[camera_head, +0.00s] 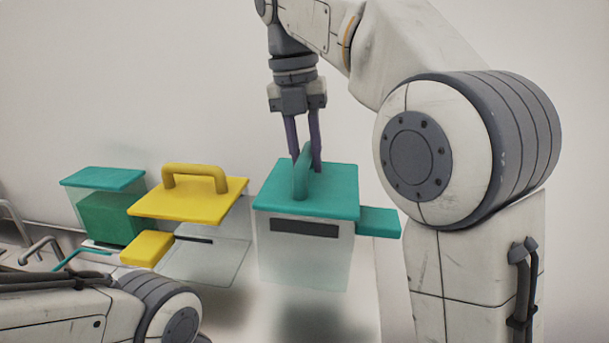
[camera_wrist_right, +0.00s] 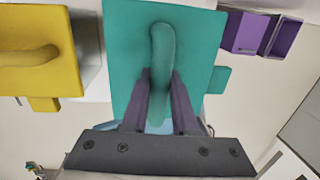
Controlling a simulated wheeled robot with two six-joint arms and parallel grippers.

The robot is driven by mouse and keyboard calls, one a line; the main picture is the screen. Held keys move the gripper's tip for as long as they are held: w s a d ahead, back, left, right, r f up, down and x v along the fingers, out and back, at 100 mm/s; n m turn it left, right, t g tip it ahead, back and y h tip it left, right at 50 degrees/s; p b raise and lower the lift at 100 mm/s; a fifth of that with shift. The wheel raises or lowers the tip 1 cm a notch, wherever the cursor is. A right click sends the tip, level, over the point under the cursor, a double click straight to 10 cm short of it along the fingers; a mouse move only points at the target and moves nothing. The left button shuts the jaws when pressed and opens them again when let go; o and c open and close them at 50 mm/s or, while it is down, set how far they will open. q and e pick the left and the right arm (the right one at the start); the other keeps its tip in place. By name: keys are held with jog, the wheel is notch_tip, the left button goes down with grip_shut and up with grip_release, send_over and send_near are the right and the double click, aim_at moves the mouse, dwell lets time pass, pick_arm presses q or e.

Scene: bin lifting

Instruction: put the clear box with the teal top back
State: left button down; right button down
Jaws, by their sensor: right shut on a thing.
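The clear box with the teal top (camera_head: 310,260) is upright in the middle of the head view, with a dark slot on its front and a teal tab at its right. My right gripper (camera_head: 306,165) comes down from above and is shut on the teal handle of its lid. In the right wrist view, the fingers of my right gripper (camera_wrist_right: 159,100) close around the handle of the teal top (camera_wrist_right: 125,50). A soft shadow shows below the box; I cannot clearly tell how far it hangs above the surface. My left gripper is out of view.
A clear box with a yellow top (camera_head: 190,198) stands close at the left. Behind it is a teal-topped container (camera_head: 105,178) with a green block inside. Purple bins (camera_wrist_right: 250,33) show at the right in the wrist view. A pale wall stands behind.

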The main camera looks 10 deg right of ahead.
jog(key=shift+w+a+f, duration=0.1)
jog(key=shift+w, duration=0.05)
jog(key=shift+f, duration=2)
jog(key=c, duration=0.7)
grip_release()
jog(key=shift+a+r, duration=0.1)
jog(key=shift+r, duration=0.4)
jog(key=shift+a+r+p, duration=0.25)
jog(key=shift+r+p, duration=0.5)
jog(key=shift+r, duration=1.05)
jog(key=shift+a+r+p, duration=0.2)
jog(key=shift+r+p, duration=0.6)
jog(key=shift+r, duration=1)
jog(key=shift+a+r+p, duration=0.25)
jog(key=shift+r+p, duration=0.5)
jog(key=shift+r, duration=1.05)
